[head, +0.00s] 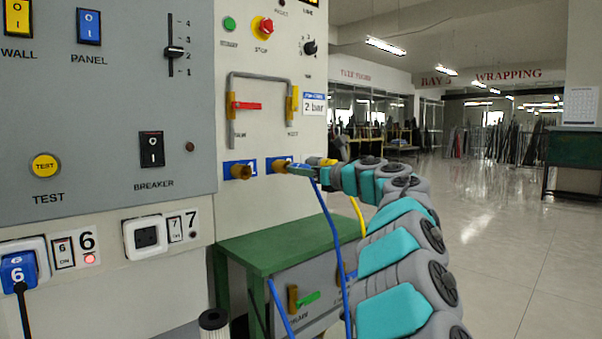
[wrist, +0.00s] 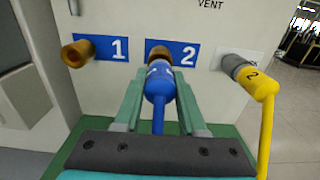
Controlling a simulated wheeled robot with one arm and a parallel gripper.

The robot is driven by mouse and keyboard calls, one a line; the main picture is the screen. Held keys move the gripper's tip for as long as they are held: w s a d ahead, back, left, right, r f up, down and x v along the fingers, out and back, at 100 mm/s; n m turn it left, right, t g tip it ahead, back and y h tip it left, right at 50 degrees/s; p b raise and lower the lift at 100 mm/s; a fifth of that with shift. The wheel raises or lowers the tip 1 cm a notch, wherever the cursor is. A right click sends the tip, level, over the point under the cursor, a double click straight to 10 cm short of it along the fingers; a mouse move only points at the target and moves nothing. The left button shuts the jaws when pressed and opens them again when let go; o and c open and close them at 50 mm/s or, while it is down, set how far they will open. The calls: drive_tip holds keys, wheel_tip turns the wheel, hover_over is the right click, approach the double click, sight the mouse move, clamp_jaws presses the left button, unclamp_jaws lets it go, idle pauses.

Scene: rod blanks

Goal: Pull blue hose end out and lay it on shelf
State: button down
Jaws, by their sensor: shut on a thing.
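The blue hose end (wrist: 159,82) is between the fingers of my gripper (wrist: 158,100), which is shut on it. Its tip is at the brass port 2 (wrist: 158,54) on the panel; I cannot tell how far it sits in the port. The blue hose (head: 333,240) hangs down from it past the green shelf. In the head view my gripper (head: 308,171) reaches the port from the right and hides part of the hose end. The green shelf (head: 265,248) is below the ports, and its top looks bare.
Brass port 1 (wrist: 76,54) is empty, left of port 2. A yellow hose end (wrist: 262,86) sits in a grey fitting to the right. A pipe loop with a red valve handle (head: 246,106) is above the ports. A dark filter-like cylinder (head: 213,322) stands left of the shelf.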

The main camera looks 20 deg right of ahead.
drive_tip(key=shift+b+v, duration=0.85)
drive_tip(key=shift+v, duration=0.75)
drive_tip(key=shift+b+v, duration=1.3)
drive_tip(key=shift+v, duration=1.6)
